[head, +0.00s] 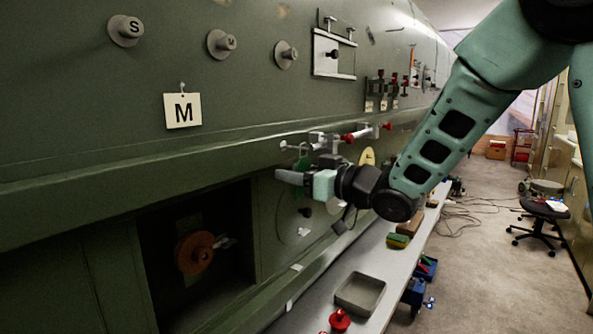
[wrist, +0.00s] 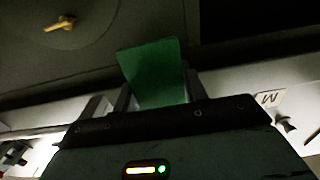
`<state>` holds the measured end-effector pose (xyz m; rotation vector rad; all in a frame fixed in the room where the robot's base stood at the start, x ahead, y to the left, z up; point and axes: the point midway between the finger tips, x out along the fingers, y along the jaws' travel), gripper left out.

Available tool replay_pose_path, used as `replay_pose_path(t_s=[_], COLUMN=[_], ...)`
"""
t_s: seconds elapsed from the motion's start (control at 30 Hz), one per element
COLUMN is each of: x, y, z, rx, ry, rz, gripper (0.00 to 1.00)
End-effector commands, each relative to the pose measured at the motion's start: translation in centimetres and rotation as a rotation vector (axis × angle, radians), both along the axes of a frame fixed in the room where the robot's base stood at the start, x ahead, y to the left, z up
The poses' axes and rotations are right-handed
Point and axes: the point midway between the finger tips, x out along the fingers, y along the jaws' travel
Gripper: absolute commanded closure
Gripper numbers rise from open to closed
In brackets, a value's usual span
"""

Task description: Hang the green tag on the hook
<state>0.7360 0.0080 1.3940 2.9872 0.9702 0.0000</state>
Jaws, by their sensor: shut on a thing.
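The green tag (wrist: 153,72) is a flat green plate. In the wrist view it stands up between the two fingers of my gripper (wrist: 158,95), which is shut on it. I cannot make out a free hook for certain.
Clamps with red knobs (head: 347,137) stick out just above my gripper. Knobs (head: 126,30) line the upper wall. A dark opening (head: 200,253) with an orange wheel (head: 195,254) is at lower left. A bench below holds a grey tray (head: 360,293).

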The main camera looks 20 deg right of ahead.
Motion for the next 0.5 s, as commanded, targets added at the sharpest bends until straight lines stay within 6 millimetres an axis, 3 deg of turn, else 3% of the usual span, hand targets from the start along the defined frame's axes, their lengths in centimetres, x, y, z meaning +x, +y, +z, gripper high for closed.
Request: replay_pose_path(t_s=[0.27, 0.3, 0.37, 0.5], x=[-0.02, -0.02, -0.02, -0.02], y=[-0.03, -0.03, -0.03, -0.03], z=[-0.68, -0.58, -0.52, -0.51], rx=[0.000, 0.001, 0.000, 0.000], ry=[0.000, -0.001, 0.000, 0.000], rz=[0.000, 0.000, 0.000, 0.000], gripper=[0.79, 0.52, 0.36, 0.36])
